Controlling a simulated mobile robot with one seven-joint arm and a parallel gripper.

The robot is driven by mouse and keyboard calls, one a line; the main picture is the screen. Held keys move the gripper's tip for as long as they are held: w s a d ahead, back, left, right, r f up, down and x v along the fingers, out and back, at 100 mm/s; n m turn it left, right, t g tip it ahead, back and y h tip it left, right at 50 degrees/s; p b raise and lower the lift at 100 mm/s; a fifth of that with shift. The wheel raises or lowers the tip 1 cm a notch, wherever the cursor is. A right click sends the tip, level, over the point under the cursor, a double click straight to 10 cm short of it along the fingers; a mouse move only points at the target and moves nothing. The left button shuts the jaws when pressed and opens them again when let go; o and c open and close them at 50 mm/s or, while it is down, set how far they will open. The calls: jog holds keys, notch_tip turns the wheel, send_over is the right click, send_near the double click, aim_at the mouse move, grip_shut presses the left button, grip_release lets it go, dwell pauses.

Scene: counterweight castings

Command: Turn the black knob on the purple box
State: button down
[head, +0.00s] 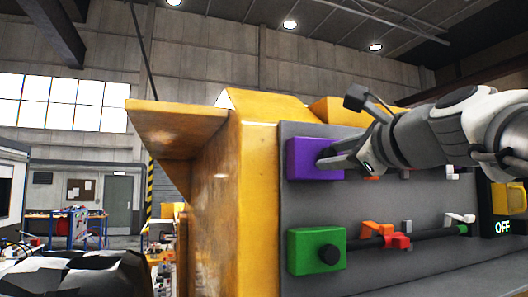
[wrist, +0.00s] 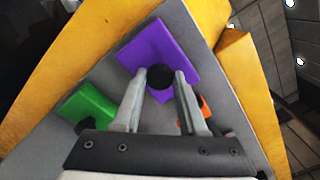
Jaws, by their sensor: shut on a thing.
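The purple box (head: 306,157) is fixed near the top left of a grey panel on a yellow casting. It also shows in the wrist view (wrist: 158,48). Its black knob (wrist: 160,76) sits between my two fingertips in the wrist view. My gripper (wrist: 160,82) is shut on the knob, one finger on each side. In the head view my gripper (head: 326,159) reaches in from the right, and its fingers hide the knob.
Below the purple box is a green box (head: 305,250) with its own black knob (head: 330,254). Orange, red and white levers line rods on the grey panel (head: 385,270). A yellow ledge (head: 175,115) juts out at left.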

jog(key=shift+m, duration=0.7)
jog(key=shift+c, duration=2.2)
grip_release()
jog(key=b+v, duration=0.3)
jog(key=v, duration=1.4)
jog(key=shift+s, duration=0.25)
jog(key=shift+d, duration=0.1)
